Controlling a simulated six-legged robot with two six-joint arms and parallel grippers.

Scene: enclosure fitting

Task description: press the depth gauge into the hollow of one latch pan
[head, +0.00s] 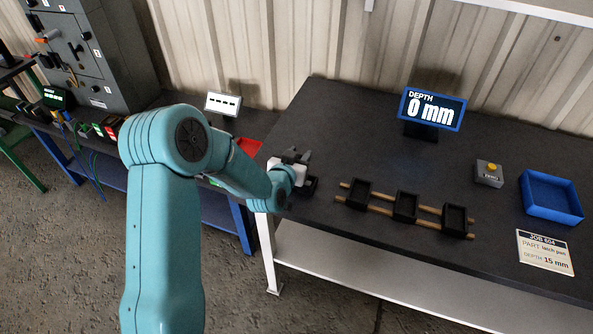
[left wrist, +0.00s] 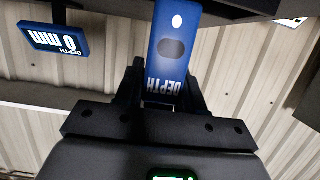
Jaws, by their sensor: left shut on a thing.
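Three black open latch pans lie in a row across two wooden rails on the dark bench: a left one (head: 358,194), a middle one (head: 405,206) and a right one (head: 455,220). My left gripper (head: 307,170) is at the bench's left end, left of the pans and apart from them. In the left wrist view it is shut on the blue depth gauge (left wrist: 170,62), which is marked DEPTH and sticks out beyond the fingers. The gauge cannot be made out in the head view. My right gripper is not in view.
A blue-framed display (head: 432,109) reads DEPTH 0 mm. The bench behind the pans is clear.

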